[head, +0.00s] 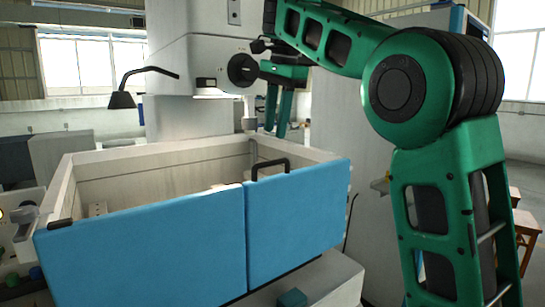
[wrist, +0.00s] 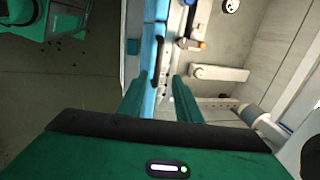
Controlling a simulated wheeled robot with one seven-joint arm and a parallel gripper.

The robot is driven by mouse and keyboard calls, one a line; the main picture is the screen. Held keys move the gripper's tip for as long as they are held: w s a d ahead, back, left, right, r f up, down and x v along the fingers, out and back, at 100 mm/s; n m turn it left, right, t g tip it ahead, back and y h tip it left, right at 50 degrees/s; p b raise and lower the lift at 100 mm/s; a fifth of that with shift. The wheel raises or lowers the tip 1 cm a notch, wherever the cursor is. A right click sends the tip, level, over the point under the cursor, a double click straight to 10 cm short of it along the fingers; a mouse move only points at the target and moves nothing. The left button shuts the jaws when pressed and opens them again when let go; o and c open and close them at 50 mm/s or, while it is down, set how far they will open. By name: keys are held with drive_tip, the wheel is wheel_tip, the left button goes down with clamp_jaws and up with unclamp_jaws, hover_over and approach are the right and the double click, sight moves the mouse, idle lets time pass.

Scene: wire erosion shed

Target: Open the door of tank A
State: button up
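The tank's blue front has two panels. The right blue panel (head: 300,220) carries a black bar handle (head: 270,165) at its top edge, near the seam with the left blue panel (head: 145,255). Both panels are upright and look closed. No letter marking tank A is readable. My gripper (head: 276,132) points down above the handle, its two green fingers apart and empty. In the wrist view, my gripper (wrist: 160,78) is open, and the dark handle (wrist: 157,60) shows beyond and between the fingertips, apart from them.
The pale tank wall (head: 160,160) surrounds an open basin behind the panels. The machine head with a nozzle (head: 249,122) hangs over the basin, close to my gripper. A black lamp (head: 122,98) stands at the back left. The floor in front of the panels looks clear in the wrist view.

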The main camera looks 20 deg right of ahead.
sight(273, 161)
drive_tip(key=shift+w+a+f, duration=0.1)
drive_tip(key=shift+w+f, duration=0.15)
drive_tip(key=shift+f, duration=1.1)
drive_tip(key=shift+w+a+f, duration=0.1)
drive_tip(key=shift+w+f, duration=0.15)
drive_tip(key=shift+f, duration=1.15)
drive_tip(key=shift+w+a+f, duration=0.1)
drive_tip(key=shift+w+f, duration=0.15)
drive_tip(key=shift+f, duration=1.1)
drive_tip(key=shift+f, duration=0.1)
drive_tip(key=shift+c, duration=0.7)
clamp_jaws()
drive_tip(key=shift+d, duration=0.25)
